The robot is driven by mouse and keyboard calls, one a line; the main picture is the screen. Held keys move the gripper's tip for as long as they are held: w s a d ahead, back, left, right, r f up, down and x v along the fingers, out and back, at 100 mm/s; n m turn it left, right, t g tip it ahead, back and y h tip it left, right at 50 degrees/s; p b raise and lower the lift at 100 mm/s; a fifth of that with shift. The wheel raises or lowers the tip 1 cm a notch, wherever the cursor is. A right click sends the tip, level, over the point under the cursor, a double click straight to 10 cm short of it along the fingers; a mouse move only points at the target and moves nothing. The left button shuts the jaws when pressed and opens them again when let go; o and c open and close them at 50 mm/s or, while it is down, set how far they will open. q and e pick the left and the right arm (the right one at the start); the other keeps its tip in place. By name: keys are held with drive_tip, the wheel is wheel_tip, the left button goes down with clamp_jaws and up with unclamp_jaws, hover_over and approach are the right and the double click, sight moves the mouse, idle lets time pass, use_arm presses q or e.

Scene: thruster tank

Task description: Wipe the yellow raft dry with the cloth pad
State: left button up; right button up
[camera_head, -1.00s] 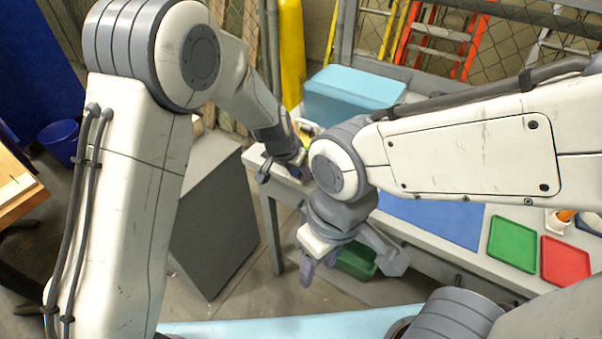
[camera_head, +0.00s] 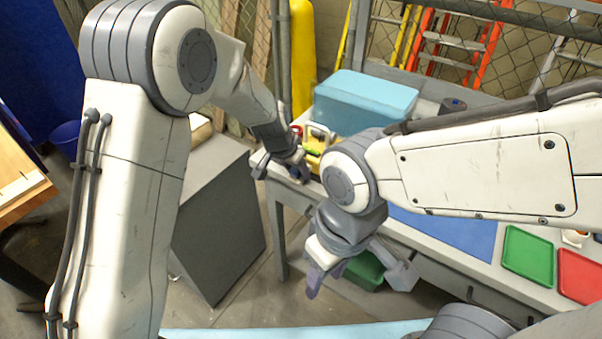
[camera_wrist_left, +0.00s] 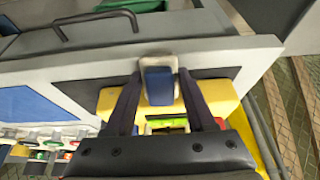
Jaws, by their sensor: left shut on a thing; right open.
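The yellow raft (camera_head: 313,161) lies at the left end of the grey bench in the head view, partly hidden behind my arms. In the left wrist view the yellow raft (camera_wrist_left: 217,95) shows behind and beside my fingers, with green and red parts on it. My left gripper (camera_wrist_left: 160,82) is shut on the cloth pad (camera_wrist_left: 160,87), a blue block with a pale base, close to the raft. I cannot tell whether pad and raft touch. In the head view my left gripper (camera_head: 281,166) is at the bench's left end. My right gripper (camera_head: 360,279) is open and empty, in front of the bench.
A light-blue box (camera_head: 365,98) stands at the back of the bench. A blue mat (camera_head: 455,232), green tray (camera_head: 528,249) and red tray (camera_head: 580,275) lie to the right. A green bin (camera_head: 362,270) is below the bench. A grey block (camera_head: 215,225) stands left.

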use_arm(q)
drive_tip(key=shift+w+a+r, duration=0.1)
drive_tip(key=shift+w+a, duration=0.05)
drive_tip(key=shift+w, duration=0.05)
drive_tip(key=shift+a, duration=0.1)
drive_tip(key=shift+w+a+b, duration=0.55)
drive_tip(key=shift+a+b, duration=0.1)
drive_tip(key=shift+a, duration=0.2)
drive_tip(key=shift+w+a, duration=0.25)
drive_tip(key=shift+a, duration=0.05)
drive_tip(key=shift+w+a+b, duration=0.4)
drive_tip(key=shift+w+a, duration=0.1)
drive_tip(key=shift+w+a+b, duration=0.4)
drive_tip(key=shift+w+a, duration=0.25)
drive_tip(key=shift+a, duration=0.3)
